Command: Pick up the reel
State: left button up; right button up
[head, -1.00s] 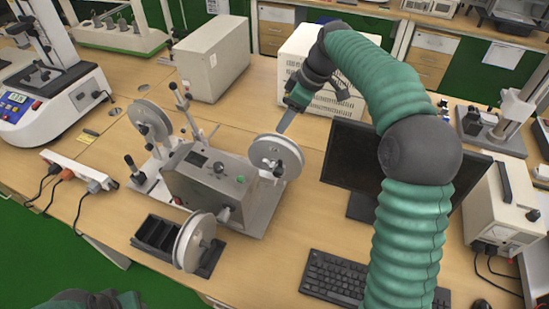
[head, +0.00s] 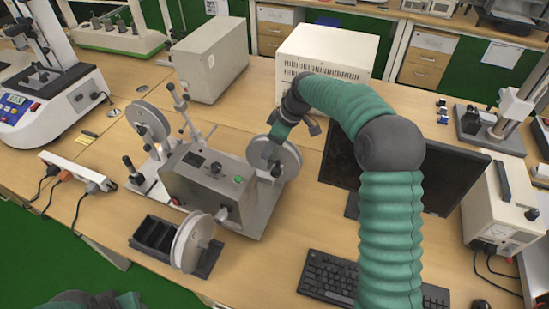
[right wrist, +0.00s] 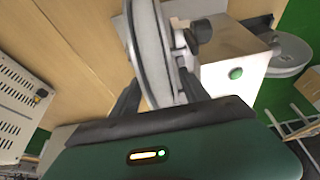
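A grey-white reel (head: 287,160) sits on the right side of the grey winding machine (head: 205,185). My right gripper (head: 272,160) is at this reel, coming down from above, and partly covers it. In the right wrist view the reel (right wrist: 152,50) stands edge-on between my two dark fingers, which are apart on either side of it; firm contact cannot be made out. A second reel (head: 149,122) is on the machine's left side. A third reel (head: 187,243) stands upright in the black tray (head: 152,238) in front. My left gripper is out of view.
A dark monitor (head: 335,165) and a keyboard (head: 325,278) are right of the machine, close to my right arm. A white vented box (head: 325,52) and a beige box (head: 212,60) stand behind. A power strip (head: 75,170) lies at the left.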

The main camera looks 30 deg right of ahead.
jog(key=shift+a, duration=0.2)
jog(key=c, duration=0.7)
grip_shut()
jog(key=shift+r, duration=0.1)
